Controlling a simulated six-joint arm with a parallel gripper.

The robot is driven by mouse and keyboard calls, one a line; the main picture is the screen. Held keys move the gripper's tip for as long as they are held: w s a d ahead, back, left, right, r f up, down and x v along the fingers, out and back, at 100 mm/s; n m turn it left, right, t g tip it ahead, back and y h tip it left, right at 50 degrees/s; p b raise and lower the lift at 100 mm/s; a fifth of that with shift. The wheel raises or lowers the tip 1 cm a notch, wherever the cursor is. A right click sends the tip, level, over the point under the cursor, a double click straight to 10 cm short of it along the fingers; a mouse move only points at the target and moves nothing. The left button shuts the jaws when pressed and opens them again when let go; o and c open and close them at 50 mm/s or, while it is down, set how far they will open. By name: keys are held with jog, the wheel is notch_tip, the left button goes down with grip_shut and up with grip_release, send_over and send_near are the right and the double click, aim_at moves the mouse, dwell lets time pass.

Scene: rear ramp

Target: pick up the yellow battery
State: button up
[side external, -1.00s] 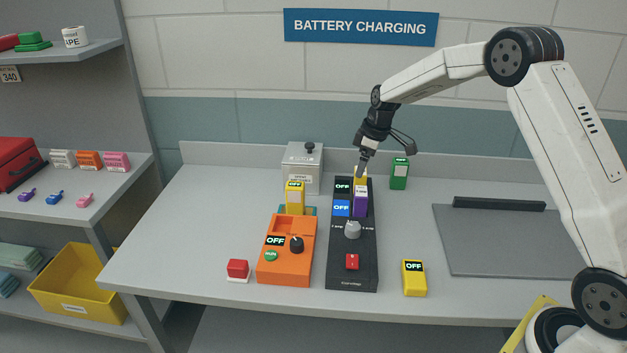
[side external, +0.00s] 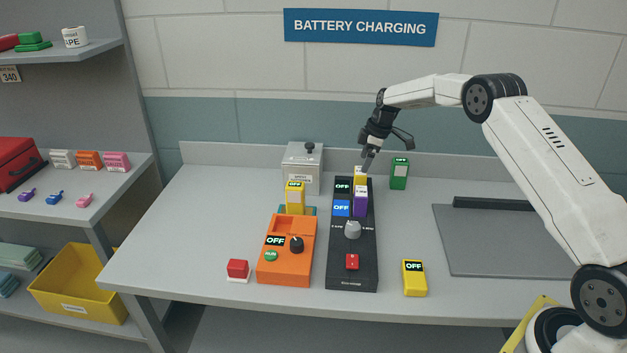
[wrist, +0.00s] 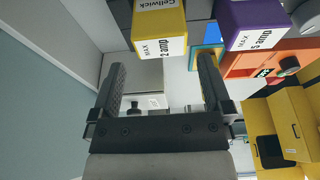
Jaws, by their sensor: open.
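A yellow battery (side external: 360,173) stands at the back end of the black charger (side external: 340,268), behind a purple battery (side external: 360,203). In the wrist view the yellow battery (wrist: 160,38) lies beyond the fingertips, roughly in line with the gap between them, with the purple battery (wrist: 252,27) to its right. My gripper (side external: 366,165) is just above the yellow battery in the side view. In the wrist view my gripper (wrist: 160,66) is open, with nothing between its fingers. Another yellow battery (side external: 295,197) stands at the back of the orange charger (side external: 287,262).
A yellow block marked OFF (side external: 414,279) sits right of the black charger. A grey box with a knob (side external: 302,165) is back left, and a red block (side external: 238,268) is front left.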

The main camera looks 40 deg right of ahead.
aim_at(358, 175)
jog(key=shift+w+a+f, duration=0.15)
jog(key=shift+f, duration=0.5)
jog(key=shift+f, duration=0.1)
jog(key=shift+x, duration=2.45)
grip_shut()
jog(key=shift+r, duration=5.05)
